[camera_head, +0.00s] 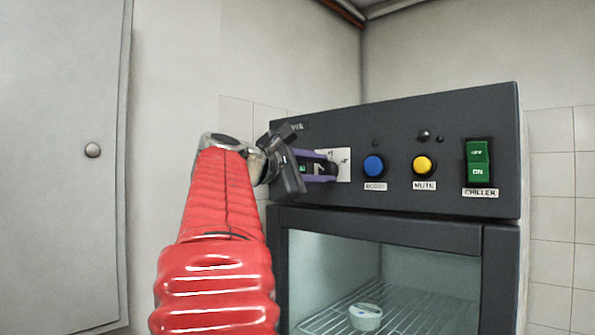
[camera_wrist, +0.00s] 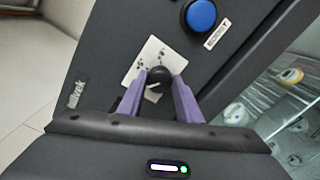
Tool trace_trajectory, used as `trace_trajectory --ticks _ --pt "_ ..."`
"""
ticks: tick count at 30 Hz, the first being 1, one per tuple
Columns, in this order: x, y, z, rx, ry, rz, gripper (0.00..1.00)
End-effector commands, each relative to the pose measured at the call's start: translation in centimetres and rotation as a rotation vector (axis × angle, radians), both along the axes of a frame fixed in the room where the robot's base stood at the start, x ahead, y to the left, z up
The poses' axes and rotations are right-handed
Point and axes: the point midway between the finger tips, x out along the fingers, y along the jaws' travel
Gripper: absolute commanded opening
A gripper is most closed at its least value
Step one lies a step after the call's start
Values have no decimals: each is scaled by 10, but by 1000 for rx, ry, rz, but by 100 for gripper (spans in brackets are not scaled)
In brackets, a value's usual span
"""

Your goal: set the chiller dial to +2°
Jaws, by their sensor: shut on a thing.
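The chiller dial (camera_wrist: 158,77) is a round black knob with a light pointer line, set on a white scale plate (camera_wrist: 150,58) in the wrist view. The marks on the plate are too small to read, so I cannot tell the setting. My gripper (camera_wrist: 158,88) has purple fingers, shut on the dial from both sides. In the head view my gripper (camera_head: 325,170) reaches the left end of the chiller's dark panel (camera_head: 440,115) and hides much of the dial. The white plate (camera_head: 344,164) shows just beyond the fingers.
Right of the dial are a blue button (camera_head: 374,166), a yellow MUTE button (camera_head: 423,166) and a green CHILLER switch (camera_head: 478,163). Below is a glass-fronted compartment with a wire shelf (camera_head: 405,312) and a white-lidded jar (camera_head: 365,317). A grey cabinet door (camera_head: 60,190) stands at left.

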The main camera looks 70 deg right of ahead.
Motion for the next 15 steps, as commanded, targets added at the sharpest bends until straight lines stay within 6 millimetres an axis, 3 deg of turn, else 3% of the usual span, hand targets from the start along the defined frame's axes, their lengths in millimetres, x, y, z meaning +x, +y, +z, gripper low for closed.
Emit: trace_trajectory --ticks 15 --pt "4 -3 -3 55 116 6 9"
